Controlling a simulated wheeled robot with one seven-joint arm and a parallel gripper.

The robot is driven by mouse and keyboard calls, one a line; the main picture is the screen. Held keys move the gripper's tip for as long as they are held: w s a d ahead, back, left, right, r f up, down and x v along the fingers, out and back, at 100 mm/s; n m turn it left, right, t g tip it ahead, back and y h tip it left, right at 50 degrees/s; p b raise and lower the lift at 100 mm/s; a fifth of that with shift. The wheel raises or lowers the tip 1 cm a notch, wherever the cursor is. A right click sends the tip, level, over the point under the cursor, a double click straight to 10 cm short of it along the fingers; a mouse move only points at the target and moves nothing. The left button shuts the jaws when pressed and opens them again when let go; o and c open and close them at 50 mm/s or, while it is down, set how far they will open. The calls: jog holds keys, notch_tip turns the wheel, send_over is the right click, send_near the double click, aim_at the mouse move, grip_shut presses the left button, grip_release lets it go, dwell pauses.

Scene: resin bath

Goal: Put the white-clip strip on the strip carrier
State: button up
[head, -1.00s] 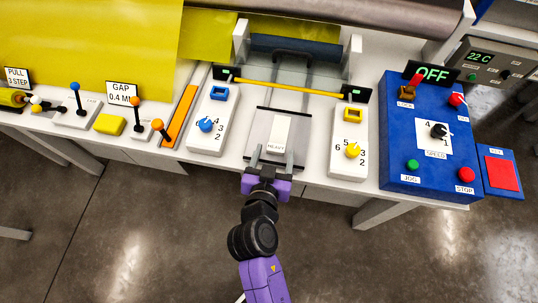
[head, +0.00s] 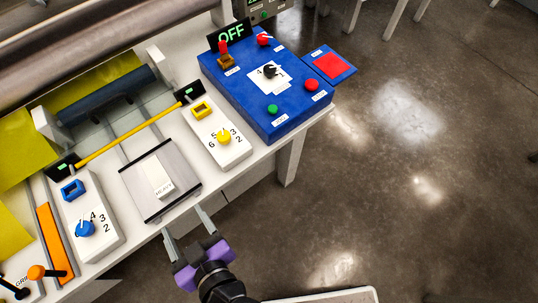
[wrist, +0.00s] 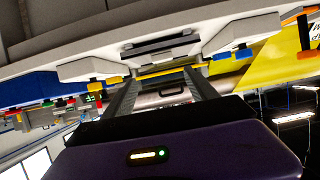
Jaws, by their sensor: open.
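My gripper (head: 186,223) is open and empty at the bench's front edge, its two grey fingers pointing toward the bench. Both fingers also show apart in the wrist view (wrist: 160,85), with nothing between them. I cannot make out a strip with a white clip in either view. Nothing I see can be surely told as the strip carrier. Just beyond my gripper lies a grey plate (head: 134,186) with dark edges, bearing a white block labelled HEAVY (head: 158,178).
A yellow bar (head: 130,137) spans the bench behind the plate. White dial panels stand either side, with a blue knob (head: 86,228) and a yellow knob (head: 224,137). A blue control box (head: 285,95) with an OFF sign stands right. Open floor (head: 400,200) lies right.

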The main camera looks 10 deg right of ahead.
jog(key=s+d+f+m+h, duration=0.1)
jog(key=d, duration=0.8)
jog(key=s+d+f+m+h, duration=0.1)
jog(key=s+d+f, duration=0.1)
jog(key=d, duration=0.8)
jog(key=s+d+r+m+t+h, duration=0.1)
jog(key=s+d+r+m+h, duration=0.1)
jog(key=s+d+r, duration=0.3)
jog(key=s+d+r+m+t+h, duration=0.2)
jog(key=s+d+r, duration=0.3)
jog(key=d+r, duration=0.3)
jog(key=d+h, duration=0.1)
jog(key=d, duration=0.3)
jog(key=shift+s, duration=0.15)
